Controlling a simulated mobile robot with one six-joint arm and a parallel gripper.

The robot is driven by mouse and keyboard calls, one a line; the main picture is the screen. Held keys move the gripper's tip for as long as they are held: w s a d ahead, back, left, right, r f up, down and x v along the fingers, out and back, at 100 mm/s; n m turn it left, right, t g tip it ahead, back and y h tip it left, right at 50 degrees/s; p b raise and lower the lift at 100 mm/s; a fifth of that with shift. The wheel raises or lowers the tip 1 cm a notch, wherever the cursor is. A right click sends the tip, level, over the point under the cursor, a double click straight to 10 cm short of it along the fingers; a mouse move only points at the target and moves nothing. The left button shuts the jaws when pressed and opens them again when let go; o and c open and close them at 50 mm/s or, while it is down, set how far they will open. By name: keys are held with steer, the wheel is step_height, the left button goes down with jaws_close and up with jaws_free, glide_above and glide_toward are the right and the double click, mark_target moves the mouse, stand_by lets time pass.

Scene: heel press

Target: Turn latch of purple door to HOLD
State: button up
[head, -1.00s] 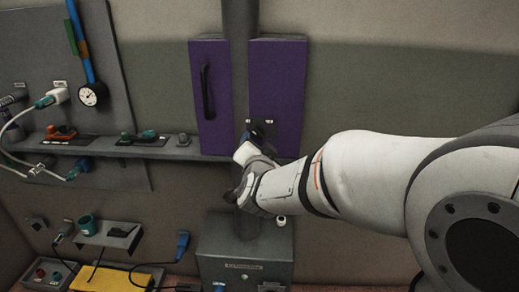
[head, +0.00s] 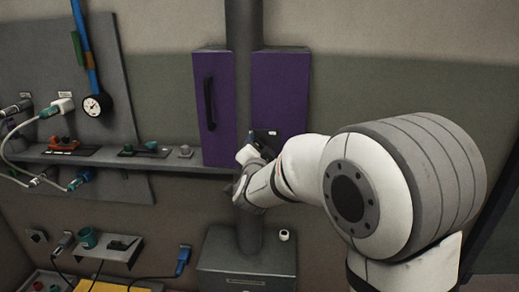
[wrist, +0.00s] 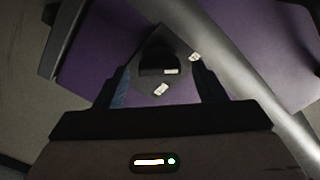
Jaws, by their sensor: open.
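The purple door (head: 281,90) is the right of two purple panels on the wall. It also shows in the wrist view (wrist: 105,45). Its latch, a black knob (wrist: 157,58) on a dark grey plate with small white labels (wrist: 160,90), sits on its lower part. The label words are too small to read. My gripper (wrist: 161,70) is open, one finger on each side of the knob in the picture; I cannot tell whether either touches it. In the head view my gripper (head: 258,143) is at the door's lower left and hides most of the latch.
A left purple panel (head: 221,120) carries a black vertical handle (head: 210,103). A grey pole (head: 243,40) runs between the panels down to a grey box (head: 248,260). A shelf (head: 110,161) with switches and cables lies left. The wall right of the door is clear.

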steer(key=shift+c, duration=0.3)
steer(key=shift+a, duration=0.1)
steer(key=c, duration=0.9)
steer(key=shift+b, duration=0.3)
steer(key=shift+f+m+b, duration=0.2)
steer(key=shift+m+b, duration=0.2)
steer(key=shift+b, duration=0.4)
steer(key=shift+f+m+b, duration=0.15)
steer(key=shift+m+b, duration=8.35)
steer(key=shift+b, duration=1.25)
